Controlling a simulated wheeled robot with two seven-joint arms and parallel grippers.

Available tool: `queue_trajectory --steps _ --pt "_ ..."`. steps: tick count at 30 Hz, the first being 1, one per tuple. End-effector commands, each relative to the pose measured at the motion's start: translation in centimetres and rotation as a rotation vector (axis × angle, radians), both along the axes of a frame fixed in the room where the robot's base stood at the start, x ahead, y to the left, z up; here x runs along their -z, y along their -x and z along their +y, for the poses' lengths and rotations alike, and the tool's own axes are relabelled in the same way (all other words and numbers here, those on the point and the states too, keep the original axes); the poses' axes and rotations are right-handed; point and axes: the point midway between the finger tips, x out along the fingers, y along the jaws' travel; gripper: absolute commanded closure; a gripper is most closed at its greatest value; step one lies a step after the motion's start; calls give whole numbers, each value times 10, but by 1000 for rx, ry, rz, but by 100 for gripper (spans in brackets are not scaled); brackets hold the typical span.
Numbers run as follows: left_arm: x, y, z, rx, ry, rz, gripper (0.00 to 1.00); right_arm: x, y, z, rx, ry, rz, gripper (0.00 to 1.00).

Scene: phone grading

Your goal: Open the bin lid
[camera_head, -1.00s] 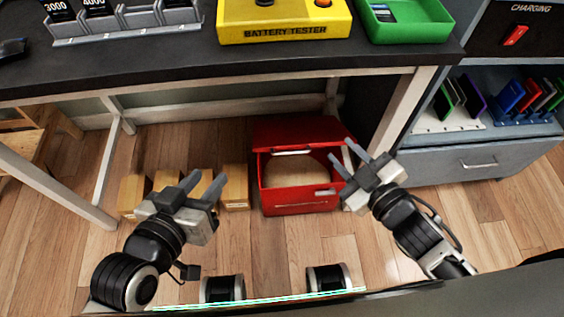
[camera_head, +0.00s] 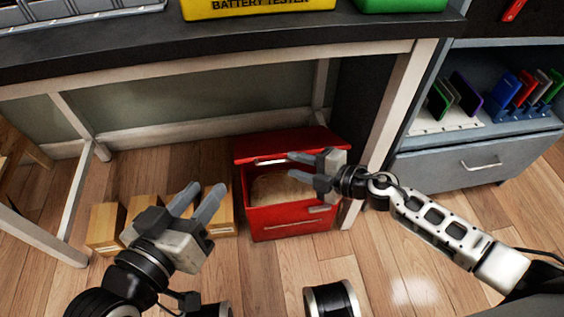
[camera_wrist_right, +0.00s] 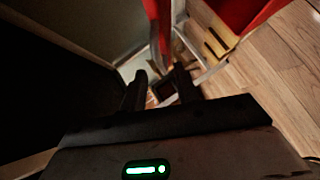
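The red bin (camera_head: 300,222) stands on the floor under the table, and its brown inside shows. Its red lid (camera_head: 285,142) is along the back of the opening, partly raised, with a pale strip on its near edge; its exact angle is unclear. My right gripper (camera_head: 292,166) is open, fingers pointing left, by the lid's near edge and over the bin's opening. I cannot tell whether it touches the lid. In the right wrist view the fingers (camera_wrist_right: 161,90) are apart with red parts beyond them. My left gripper (camera_head: 206,190) is open and empty, left of the bin.
Several small tan boxes (camera_head: 105,228) stand left of the bin. A white table leg (camera_head: 395,115) and a grey drawer cabinet (camera_head: 475,166) are to the right. The dark table top (camera_head: 290,50) hangs above.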

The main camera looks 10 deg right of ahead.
Motion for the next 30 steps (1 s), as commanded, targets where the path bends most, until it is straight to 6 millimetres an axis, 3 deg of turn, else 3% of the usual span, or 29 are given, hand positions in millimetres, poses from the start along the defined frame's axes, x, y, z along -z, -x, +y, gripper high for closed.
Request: queue_trajectory --steps 3,9,20,24,30 --pt "0 0 -1 1 31 -5 64 8 -16 17 1 -3 -3 69" --pt "0 0 -3 4 64 -3 64 14 -29 31 1 -1 -1 69" --pt "-6 -1 -4 4 82 -13 64 15 -32 35 1 -2 1 69" --pt "-6 -1 -4 4 81 -15 64 15 -32 35 2 -2 1 100" --pt "-7 -1 -4 3 80 -16 64 14 -33 35 1 -1 1 100"
